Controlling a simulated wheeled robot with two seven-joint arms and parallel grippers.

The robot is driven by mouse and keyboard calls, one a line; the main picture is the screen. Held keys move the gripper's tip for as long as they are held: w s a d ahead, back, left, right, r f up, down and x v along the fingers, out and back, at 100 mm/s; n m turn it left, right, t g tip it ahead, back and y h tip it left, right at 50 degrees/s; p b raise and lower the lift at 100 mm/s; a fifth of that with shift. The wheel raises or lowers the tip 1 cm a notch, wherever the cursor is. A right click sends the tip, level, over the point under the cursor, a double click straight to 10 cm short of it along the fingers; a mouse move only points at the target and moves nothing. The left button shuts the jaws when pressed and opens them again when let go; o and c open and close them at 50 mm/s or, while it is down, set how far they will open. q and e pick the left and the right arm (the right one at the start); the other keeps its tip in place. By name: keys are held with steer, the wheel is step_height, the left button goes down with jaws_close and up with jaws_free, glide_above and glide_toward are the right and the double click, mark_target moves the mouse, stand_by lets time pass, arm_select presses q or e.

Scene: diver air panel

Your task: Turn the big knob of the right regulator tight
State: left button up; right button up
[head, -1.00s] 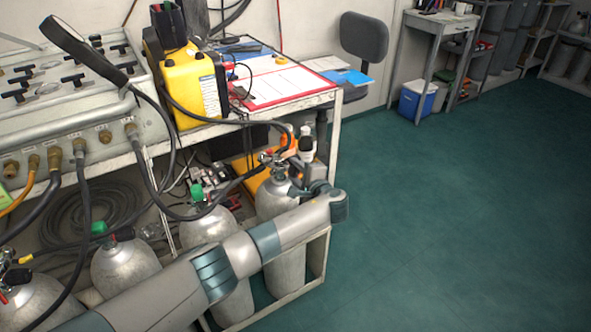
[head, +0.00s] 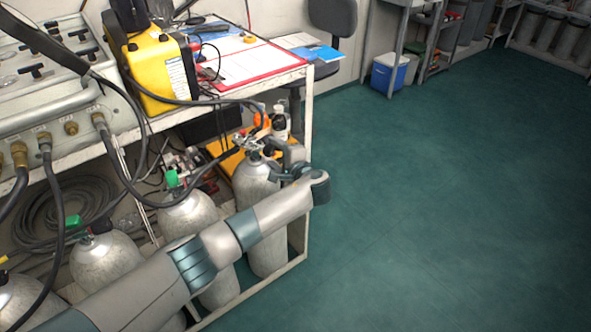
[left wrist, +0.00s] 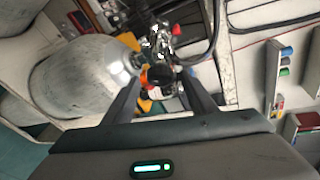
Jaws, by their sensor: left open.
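The right regulator (head: 247,143) is a shiny metal fitting on top of the rightmost grey cylinder (head: 257,178). It also shows in the left wrist view (left wrist: 158,42), with a small red part (left wrist: 176,30) on it. A dark round knob (left wrist: 160,79) faces the left wrist camera. My left gripper (head: 273,153) is beside the regulator, on its right. In the left wrist view its two fingers (left wrist: 161,92) are spread, one on each side of the dark knob. Whether they touch it I cannot tell. My right gripper is not in view.
More cylinders (head: 105,262) stand to the left on the lower shelf, with black hoses running up to the panel (head: 60,120). The green floor (head: 430,210) at right is clear.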

arm_select(q)
steer(key=v, duration=1.4)
steer(key=shift+s, duration=0.35)
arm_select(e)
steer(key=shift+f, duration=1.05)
arm_select(q)
steer(key=shift+f, duration=0.1)
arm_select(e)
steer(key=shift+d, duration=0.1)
